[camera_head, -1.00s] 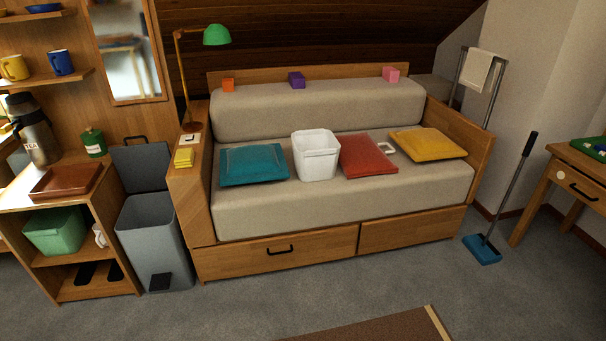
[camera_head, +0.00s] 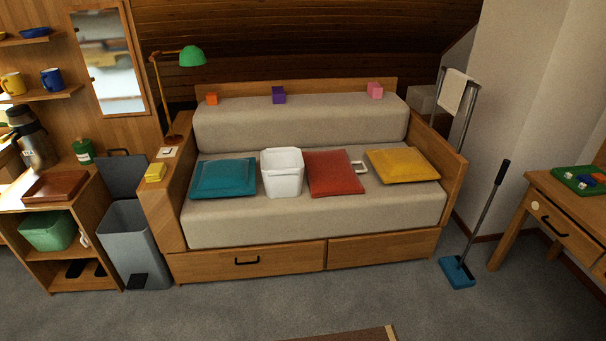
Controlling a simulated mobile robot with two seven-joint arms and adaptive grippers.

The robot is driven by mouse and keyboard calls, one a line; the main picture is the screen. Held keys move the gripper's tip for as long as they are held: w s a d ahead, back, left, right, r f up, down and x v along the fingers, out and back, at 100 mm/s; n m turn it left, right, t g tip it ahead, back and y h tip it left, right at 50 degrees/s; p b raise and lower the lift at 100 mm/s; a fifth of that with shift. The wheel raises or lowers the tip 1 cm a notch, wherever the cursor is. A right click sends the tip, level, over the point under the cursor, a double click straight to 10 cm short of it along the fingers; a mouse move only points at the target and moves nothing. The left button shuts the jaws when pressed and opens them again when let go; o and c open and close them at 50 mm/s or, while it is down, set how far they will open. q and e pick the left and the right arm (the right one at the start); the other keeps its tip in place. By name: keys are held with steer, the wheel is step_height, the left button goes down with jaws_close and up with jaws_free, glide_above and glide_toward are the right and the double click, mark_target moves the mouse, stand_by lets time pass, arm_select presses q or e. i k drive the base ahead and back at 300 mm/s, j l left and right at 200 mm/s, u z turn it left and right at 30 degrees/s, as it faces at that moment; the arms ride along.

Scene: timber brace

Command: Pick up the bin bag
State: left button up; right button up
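A white, open-topped, box-shaped thing (camera_head: 282,174) stands upright on the sofa seat, between a teal cushion and a red cushion. It may be the bin bag, but I cannot tell for sure whether it is a bag or a rigid tub. A grey pedal bin (camera_head: 134,246) stands on the floor left of the sofa with its lid up. The inside of the bin is mostly hidden. Neither of my grippers is in view.
The sofa (camera_head: 310,218) has drawers below. A teal cushion (camera_head: 223,178), red cushion (camera_head: 333,173) and yellow cushion (camera_head: 402,165) lie on it. A shelf unit (camera_head: 98,216) is left, a blue-headed floor sweeper (camera_head: 457,272) and desk (camera_head: 560,212) right. Carpet in front is mostly clear.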

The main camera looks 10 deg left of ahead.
mark_target(282, 173)
steer(key=i+l, duration=0.25)
steer(key=i+l+u, duration=0.15)
steer(key=l, duration=0.3)
steer(key=i+l, duration=0.3)
steer(key=i+l+u, duration=0.1)
steer(key=i+l, duration=0.15)
steer(key=l, duration=0.15)
steer(key=i+l+u, duration=0.1)
steer(key=l, duration=0.3)
steer(key=i, duration=0.1)
